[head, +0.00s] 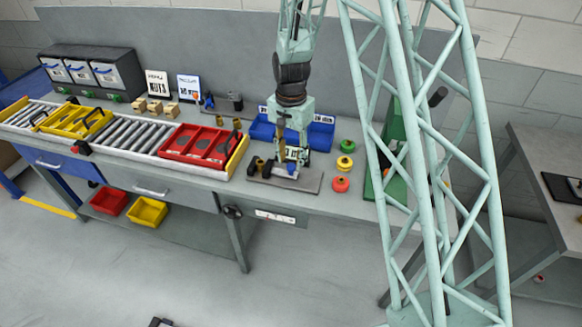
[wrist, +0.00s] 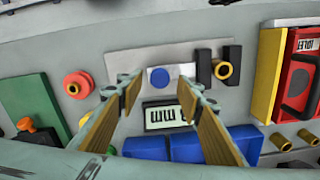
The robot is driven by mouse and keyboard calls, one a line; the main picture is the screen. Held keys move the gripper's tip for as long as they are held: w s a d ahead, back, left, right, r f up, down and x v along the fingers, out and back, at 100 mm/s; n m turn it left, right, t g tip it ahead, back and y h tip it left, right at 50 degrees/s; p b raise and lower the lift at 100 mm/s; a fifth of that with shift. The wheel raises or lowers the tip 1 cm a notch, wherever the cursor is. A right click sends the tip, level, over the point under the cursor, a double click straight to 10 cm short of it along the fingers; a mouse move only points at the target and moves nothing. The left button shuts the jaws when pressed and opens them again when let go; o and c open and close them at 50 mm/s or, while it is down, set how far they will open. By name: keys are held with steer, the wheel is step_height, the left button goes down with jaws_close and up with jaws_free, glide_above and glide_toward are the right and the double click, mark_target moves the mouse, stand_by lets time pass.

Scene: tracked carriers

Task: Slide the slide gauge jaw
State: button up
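The slide gauge lies on a grey base plate (head: 308,182) on the bench. Its pale sliding jaw (wrist: 150,82) carries a round blue knob (wrist: 159,77); the blue part also shows in the head view (head: 291,168). Dark upright parts (wrist: 204,67) with a brass cylinder (wrist: 222,69) stand to the right of the jaw in the wrist view. My gripper (wrist: 160,96) is open, with its fingers on either side of the jaw in that view. In the head view my gripper (head: 291,158) is low over the plate. Contact with the jaw cannot be told.
An "mm" display (wrist: 168,115) and blue bins (head: 262,131) lie behind the gauge. Red (head: 341,184), yellow and green knobs stand right. A pale green lattice column (head: 415,150) crosses the foreground.

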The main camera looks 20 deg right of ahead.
mark_target(291, 166)
steer(key=shift+f, duration=2.15)
steer(key=shift+c, duration=0.2)
